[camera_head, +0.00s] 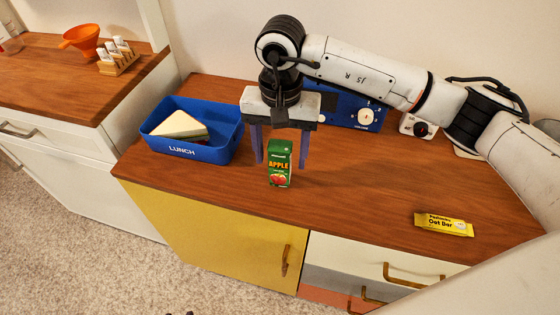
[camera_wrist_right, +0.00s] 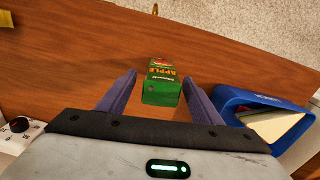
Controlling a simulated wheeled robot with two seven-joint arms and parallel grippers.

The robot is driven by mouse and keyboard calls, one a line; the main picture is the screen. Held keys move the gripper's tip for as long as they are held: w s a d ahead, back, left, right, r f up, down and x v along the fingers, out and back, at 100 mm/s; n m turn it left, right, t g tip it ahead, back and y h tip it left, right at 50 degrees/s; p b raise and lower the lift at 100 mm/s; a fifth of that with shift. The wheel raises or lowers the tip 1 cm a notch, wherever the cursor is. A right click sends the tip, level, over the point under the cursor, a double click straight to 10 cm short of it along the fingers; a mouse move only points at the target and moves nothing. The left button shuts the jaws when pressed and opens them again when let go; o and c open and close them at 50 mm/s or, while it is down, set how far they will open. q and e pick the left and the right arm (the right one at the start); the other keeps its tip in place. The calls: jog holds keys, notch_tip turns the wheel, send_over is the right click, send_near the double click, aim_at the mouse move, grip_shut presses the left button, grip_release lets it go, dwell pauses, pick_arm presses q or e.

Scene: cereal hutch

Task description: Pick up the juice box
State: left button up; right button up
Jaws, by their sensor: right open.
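The juice box (camera_head: 279,163) is small and green, with an apple label, and stands upright on the wooden counter top. My right gripper (camera_head: 280,158) points down over it, with its two purple fingers open to the left and right of the box. The fingers look slightly behind the box in the head view. In the right wrist view, the juice box (camera_wrist_right: 162,82) shows just beyond and between the open fingertips (camera_wrist_right: 165,78). I see no contact between fingers and box. My left gripper is not in view.
A blue lunch box (camera_head: 215,153) holding a wrapped sandwich (camera_head: 181,126) stands left of the juice box. A yellow oat bar (camera_head: 444,224) lies at the right front. A blue appliance (camera_head: 352,108) stands behind the gripper. The counter between juice box and oat bar is clear.

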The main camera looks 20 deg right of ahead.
aim_at(280, 166)
notch_tip(280, 166, down, 4)
jog(key=shift+a+f+p, duration=0.1)
jog(key=shift+f+p, duration=0.1)
jog(key=shift+p, duration=0.2)
jog(key=c, duration=1.3)
jog(key=shift+o, duration=0.2)
jog(key=shift+r, duration=0.15)
notch_tip(280, 166, up, 10)
jog(key=shift+f+b, duration=0.1)
jog(key=shift+b, duration=0.55)
